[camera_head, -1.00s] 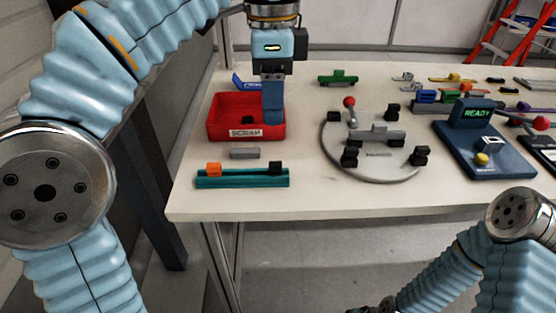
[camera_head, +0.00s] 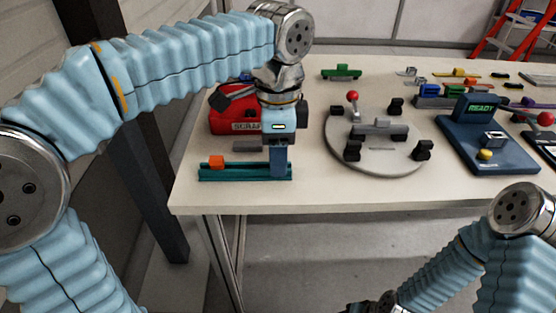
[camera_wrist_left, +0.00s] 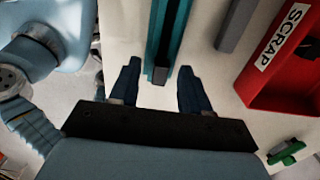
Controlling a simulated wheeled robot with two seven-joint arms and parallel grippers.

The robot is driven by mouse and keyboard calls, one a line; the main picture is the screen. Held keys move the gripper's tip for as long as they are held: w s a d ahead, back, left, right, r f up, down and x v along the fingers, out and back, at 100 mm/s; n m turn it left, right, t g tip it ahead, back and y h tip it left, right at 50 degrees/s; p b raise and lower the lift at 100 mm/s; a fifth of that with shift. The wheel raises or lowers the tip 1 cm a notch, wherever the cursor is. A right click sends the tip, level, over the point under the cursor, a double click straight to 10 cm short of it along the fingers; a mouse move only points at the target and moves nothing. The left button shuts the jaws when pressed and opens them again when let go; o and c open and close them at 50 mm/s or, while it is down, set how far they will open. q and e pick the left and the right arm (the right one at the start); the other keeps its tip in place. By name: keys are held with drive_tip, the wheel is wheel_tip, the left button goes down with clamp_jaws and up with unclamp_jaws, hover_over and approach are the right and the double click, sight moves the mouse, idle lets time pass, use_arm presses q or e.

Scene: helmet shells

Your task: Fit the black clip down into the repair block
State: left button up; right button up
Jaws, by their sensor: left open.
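The black clip is hidden in the head view behind my left gripper (camera_head: 278,172). In the left wrist view a small dark block (camera_wrist_left: 160,75), which looks like the clip, sits at the end of the teal rail (camera_head: 235,172). My open left gripper points down over the rail's right end, with a finger on either side of the dark block and visible gaps. A grey block (camera_head: 378,131) stands mid-way on the round grey plate (camera_head: 345,160); I cannot tell for sure that it is the repair block. My right gripper is not in view.
The red scrap bin (camera_head: 222,122) stands behind, partly hidden by my left arm. Several black blocks and a red-knobbed lever (camera_head: 352,98) stand on the plate. A blue READY console (camera_head: 510,155) is to the right.

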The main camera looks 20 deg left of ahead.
use_arm(q)
drive_tip(key=shift+c, duration=0.3)
clamp_jaws()
drive_tip(key=shift+r, duration=0.1)
